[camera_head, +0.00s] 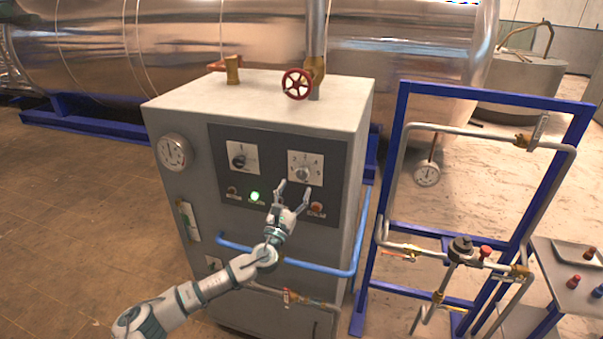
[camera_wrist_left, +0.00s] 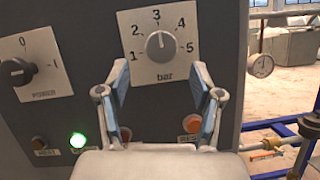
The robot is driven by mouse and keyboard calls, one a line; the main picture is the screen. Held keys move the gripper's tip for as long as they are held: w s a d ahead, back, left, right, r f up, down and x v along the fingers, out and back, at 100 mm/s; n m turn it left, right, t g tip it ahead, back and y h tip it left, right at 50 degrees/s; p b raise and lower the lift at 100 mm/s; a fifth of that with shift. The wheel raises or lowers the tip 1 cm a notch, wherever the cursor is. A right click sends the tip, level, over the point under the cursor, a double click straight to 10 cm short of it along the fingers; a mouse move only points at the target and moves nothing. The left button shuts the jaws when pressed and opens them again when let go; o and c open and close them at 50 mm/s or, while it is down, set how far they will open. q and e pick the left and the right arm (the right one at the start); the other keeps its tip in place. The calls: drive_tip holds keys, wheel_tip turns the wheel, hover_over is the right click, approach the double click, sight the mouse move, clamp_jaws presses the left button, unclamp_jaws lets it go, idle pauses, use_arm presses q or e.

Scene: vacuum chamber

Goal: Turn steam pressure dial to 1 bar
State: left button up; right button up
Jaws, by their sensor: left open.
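The steam pressure dial (camera_head: 303,172) is a round grey knob on a white plate on the front panel of the grey cabinet. In the left wrist view the dial (camera_wrist_left: 160,46) has marks 1 to 5 and the word bar, and its pointer line stands about upward, near 3. My left gripper (camera_head: 293,188) is open and empty, just below and in front of the dial. In the wrist view its fingertips (camera_wrist_left: 159,72) are spread to either side below the knob, apart from it. My right gripper is not in view.
A lit green light (camera_head: 254,196) and a red button (camera_head: 317,209) are below. A blue rail (camera_head: 300,262) crosses the cabinet front. A blue pipe frame (camera_head: 395,150) stands at right.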

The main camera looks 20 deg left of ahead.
sight(301, 177)
use_arm(q)
drive_tip(key=x, duration=0.6)
drive_tip(key=shift+d+r, duration=0.1)
drive_tip(key=c, duration=1.2)
